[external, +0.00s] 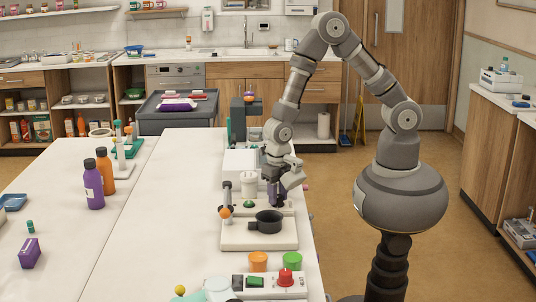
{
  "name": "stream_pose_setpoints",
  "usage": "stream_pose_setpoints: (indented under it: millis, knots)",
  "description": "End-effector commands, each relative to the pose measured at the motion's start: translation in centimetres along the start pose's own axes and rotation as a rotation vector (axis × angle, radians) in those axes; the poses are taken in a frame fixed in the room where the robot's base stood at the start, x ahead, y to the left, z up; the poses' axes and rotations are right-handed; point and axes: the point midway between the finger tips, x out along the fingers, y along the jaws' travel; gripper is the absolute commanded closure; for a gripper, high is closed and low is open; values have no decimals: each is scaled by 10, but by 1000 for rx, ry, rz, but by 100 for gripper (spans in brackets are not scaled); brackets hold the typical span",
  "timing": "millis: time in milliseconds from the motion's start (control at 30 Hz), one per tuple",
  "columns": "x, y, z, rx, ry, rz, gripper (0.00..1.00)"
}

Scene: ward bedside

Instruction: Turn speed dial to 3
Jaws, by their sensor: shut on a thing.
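A red dial (286,276) sits on a white control panel (256,290) at the near end of the white table, with pale marks around it that are too small to read. A green switch (256,281) is to its left on the same panel. My gripper (273,201) is farther back, pointing down by the right side of a white bench device (258,240), well apart from the red dial. It is shut on a small dark thing that its fingers and the arm mostly hide; I cannot tell what it is.
A black pan (267,222) stands on the device's base. Purple (93,184) and orange (106,170) bottles stand at the left. The table's middle left is clear.

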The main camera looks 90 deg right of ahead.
Motion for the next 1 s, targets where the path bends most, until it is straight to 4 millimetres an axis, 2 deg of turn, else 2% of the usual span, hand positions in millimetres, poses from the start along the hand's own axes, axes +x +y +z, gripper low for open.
stream_pose_setpoints:
  millis: [1000]
  knots:
    - [0, 1, 1, 933, -1, 3, 96]
